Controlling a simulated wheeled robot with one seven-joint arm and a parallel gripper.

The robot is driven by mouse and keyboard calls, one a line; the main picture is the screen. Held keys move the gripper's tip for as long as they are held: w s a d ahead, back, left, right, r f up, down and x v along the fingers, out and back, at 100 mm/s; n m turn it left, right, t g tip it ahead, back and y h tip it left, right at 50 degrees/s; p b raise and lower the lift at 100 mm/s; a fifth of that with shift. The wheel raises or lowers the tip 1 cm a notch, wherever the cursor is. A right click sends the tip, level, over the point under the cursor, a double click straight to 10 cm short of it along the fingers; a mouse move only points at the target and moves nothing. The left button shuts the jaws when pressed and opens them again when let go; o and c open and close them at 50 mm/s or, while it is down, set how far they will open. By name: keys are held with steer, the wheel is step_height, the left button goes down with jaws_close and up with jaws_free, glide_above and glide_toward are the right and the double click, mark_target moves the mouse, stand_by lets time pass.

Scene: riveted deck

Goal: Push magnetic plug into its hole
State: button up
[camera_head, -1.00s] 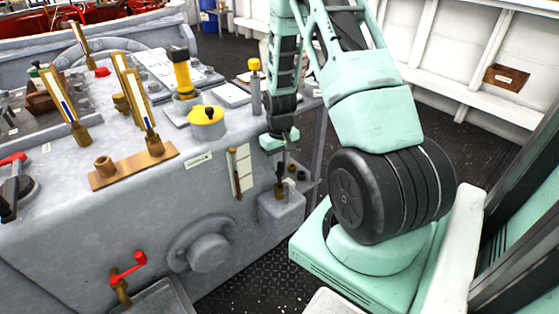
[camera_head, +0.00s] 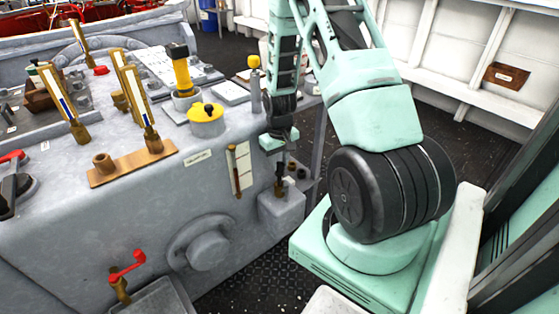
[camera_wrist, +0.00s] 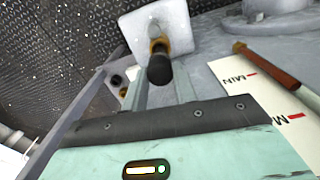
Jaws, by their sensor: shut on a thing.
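The magnetic plug (camera_head: 279,189) has a dark handle and a brass lower part. It stands upright at the top of a small grey box (camera_head: 284,214) on the console's side. My gripper (camera_head: 281,160) is over it, pointing down, with its fingers at the dark handle. In the wrist view the plug's round black end (camera_wrist: 160,69) sits between the two grey fingers of my gripper (camera_wrist: 160,86), shut on it. The brass part (camera_wrist: 157,46) shows beyond, against the pale box top (camera_wrist: 135,28). The hole itself is hidden by the plug, and its depth cannot be told.
A brass-and-red sight tube (camera_wrist: 265,63) with a MIN-marked plate is close to the right in the wrist view. Small dark fittings (camera_head: 296,169) stand on a ledge beside the box. A red crank (camera_head: 126,267) is lower left. The dark deck (camera_head: 270,270) is open below.

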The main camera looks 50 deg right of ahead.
mark_target(279, 172)
steer(key=shift+f+b, duration=1.15)
steer(key=shift+f, duration=1.2)
stand_by(0.7)
steer(key=o, duration=1.1)
step_height(279, 172, up, 18)
steer(key=p, duration=0.4)
steer(key=shift+f, duration=0.25)
